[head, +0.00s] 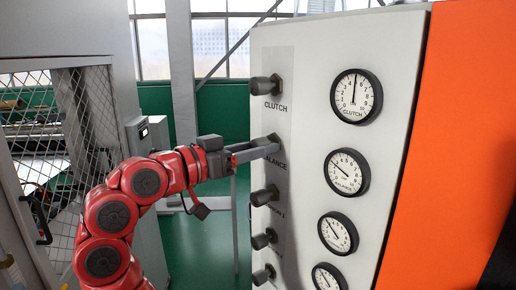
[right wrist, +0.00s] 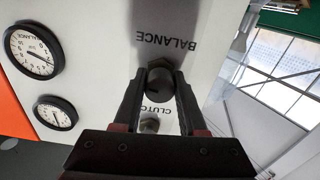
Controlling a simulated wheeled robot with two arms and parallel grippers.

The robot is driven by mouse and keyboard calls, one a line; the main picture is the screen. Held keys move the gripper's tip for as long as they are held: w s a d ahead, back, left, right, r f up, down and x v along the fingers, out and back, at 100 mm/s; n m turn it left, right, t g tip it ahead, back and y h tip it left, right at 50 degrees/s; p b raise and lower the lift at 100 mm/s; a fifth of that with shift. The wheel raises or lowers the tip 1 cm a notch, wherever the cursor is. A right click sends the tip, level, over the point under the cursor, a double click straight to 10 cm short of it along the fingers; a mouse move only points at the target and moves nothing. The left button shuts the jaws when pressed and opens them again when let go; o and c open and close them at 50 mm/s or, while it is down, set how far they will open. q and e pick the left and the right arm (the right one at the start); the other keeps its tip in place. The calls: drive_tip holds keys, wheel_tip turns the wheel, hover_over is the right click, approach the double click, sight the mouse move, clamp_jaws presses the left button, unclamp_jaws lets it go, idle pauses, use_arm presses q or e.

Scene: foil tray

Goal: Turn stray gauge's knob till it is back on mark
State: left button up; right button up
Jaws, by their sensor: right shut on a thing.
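My right gripper (head: 272,148) is shut on the BALANCE knob (right wrist: 160,84), the second dark knob down on the light panel. In the right wrist view its two fingers (right wrist: 160,92) stand on either side of the knob. In the head view the fingers hide most of it. The BALANCE gauge (head: 346,173) is a round white dial with a black rim; its needle points to the upper left. The CLUTCH gauge (head: 356,97) above has its needle nearly straight up. Which gauge is off its mark is too small to tell. My left gripper is not in view.
The CLUTCH knob (head: 265,85) is above the held knob. More knobs (head: 264,196) run below, with a third gauge (head: 338,233) and a fourth (head: 328,278). An orange panel (head: 450,150) is at the right. A mesh cage (head: 85,110) stands at the left.

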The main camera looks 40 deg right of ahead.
clamp_jaws()
drive_tip(key=shift+f+m+b, duration=0.25)
drive_tip(key=shift+m+b, duration=0.65)
drive_tip(key=shift+b, duration=0.2)
drive_tip(key=shift+m+b, duration=0.5)
drive_tip(key=shift+m, duration=0.2)
drive_tip(key=m, duration=0.2)
drive_tip(key=shift+r+m, duration=0.15)
drive_tip(key=shift+m, duration=0.25)
drive_tip(key=m, duration=0.5)
drive_tip(key=shift+w+m, duration=0.1)
drive_tip(key=shift+m, duration=0.2)
drive_tip(key=o, duration=1.1)
unclamp_jaws()
drive_tip(key=shift+r+m, duration=0.1)
drive_tip(key=shift+m, duration=0.2)
